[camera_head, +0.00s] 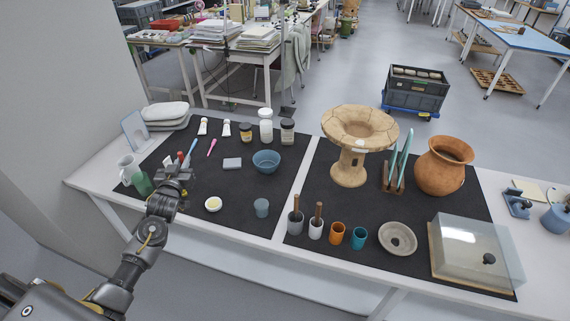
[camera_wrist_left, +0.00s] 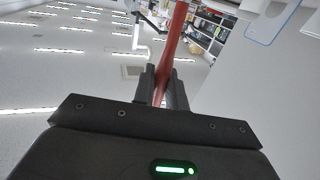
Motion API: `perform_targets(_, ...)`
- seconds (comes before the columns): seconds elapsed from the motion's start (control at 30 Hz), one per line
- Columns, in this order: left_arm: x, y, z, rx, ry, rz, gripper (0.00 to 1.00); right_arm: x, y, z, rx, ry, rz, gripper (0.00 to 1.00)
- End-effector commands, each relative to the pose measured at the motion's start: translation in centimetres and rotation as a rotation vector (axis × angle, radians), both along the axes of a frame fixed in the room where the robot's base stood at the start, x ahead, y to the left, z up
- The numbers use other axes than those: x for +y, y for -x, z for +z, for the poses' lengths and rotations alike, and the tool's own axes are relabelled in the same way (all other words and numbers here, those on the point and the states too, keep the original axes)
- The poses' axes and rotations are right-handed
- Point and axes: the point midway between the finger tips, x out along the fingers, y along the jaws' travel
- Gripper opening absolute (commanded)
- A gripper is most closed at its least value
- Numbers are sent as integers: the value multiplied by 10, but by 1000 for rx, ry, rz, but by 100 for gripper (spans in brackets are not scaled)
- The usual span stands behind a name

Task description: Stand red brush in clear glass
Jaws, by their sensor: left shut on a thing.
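My left gripper (camera_head: 174,172) is at the left of the black mat, above its surface. In the left wrist view, the gripper (camera_wrist_left: 163,90) is shut on the red brush (camera_wrist_left: 174,40), whose long red handle passes between the fingers. In the head view only a small red part of the brush (camera_head: 180,157) shows above the gripper; the rest is hidden. A small bluish, see-through cup (camera_head: 261,208), seemingly the clear glass, stands upright near the mat's front edge, right of the gripper and apart from it. My right gripper is not in view.
A white pitcher (camera_head: 126,167) and a green item (camera_head: 143,184) stand close left of the gripper. A pink tool (camera_head: 212,147), a blue bowl (camera_head: 266,161) and a small yellow-filled dish (camera_head: 213,204) lie to the right. Mat around the cup is mostly clear.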

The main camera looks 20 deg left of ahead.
Motion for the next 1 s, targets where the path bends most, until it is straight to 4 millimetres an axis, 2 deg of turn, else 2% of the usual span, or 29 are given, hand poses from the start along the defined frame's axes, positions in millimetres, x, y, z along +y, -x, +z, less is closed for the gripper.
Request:
perform_targets(0.23,1,1,-4,-1,3,12,0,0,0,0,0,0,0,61)
perform_targets(0.37,-20,-1,14,-5,2,-10,0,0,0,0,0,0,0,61)
perform_targets(0.47,-56,1,25,-5,5,-51,0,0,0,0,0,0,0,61)
perform_targets(0.57,-105,8,36,-6,7,-106,0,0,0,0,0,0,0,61)
perform_targets(0.7,-183,32,58,-5,9,-195,0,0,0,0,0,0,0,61)
perform_targets(0.8,-231,54,78,-6,9,-252,0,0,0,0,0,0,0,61)
perform_targets(0.9,-268,77,98,-5,9,-295,0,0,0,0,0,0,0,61)
perform_targets(1.0,-295,96,117,-3,10,-321,0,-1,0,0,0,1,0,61)
